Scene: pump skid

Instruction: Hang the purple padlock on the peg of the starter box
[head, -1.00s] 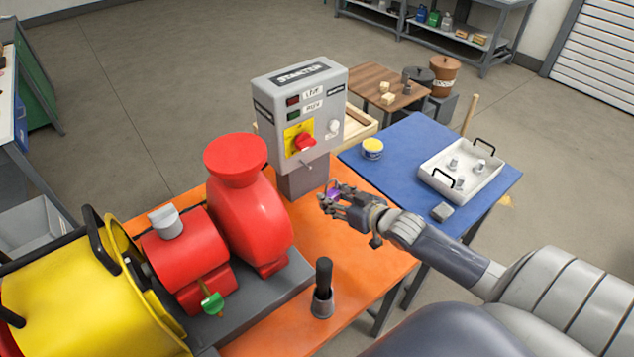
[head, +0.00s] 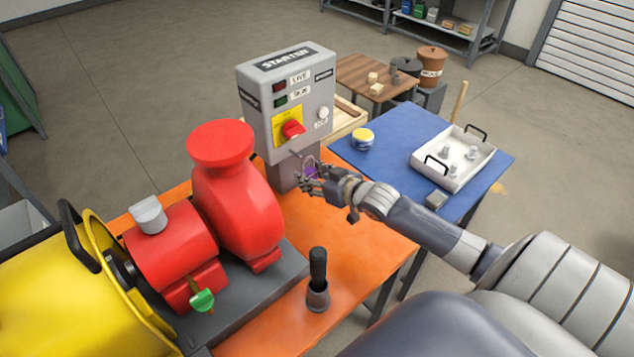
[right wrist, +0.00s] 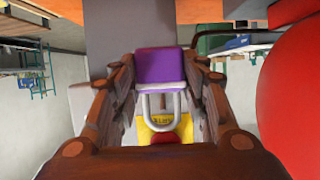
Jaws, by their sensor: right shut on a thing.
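The purple padlock (right wrist: 160,66) is between the fingers of my right gripper (right wrist: 160,82), which is shut on its body. Its grey shackle (right wrist: 161,103) shows in the right wrist view, in front of the yellow plate of the starter box. In the head view the padlock (head: 311,171) is small and partly hidden by the right gripper (head: 312,182). The grey starter box (head: 256,128) stands on its post behind the gripper. Its short peg (head: 296,154) sticks out below the red switch. I cannot tell whether the shackle touches the peg. My left gripper is not in view.
A red pump (head: 235,205) and yellow guard (head: 60,300) stand left of my right arm. A black-handled tool in a grey cup (head: 318,295) stands at the orange table's front.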

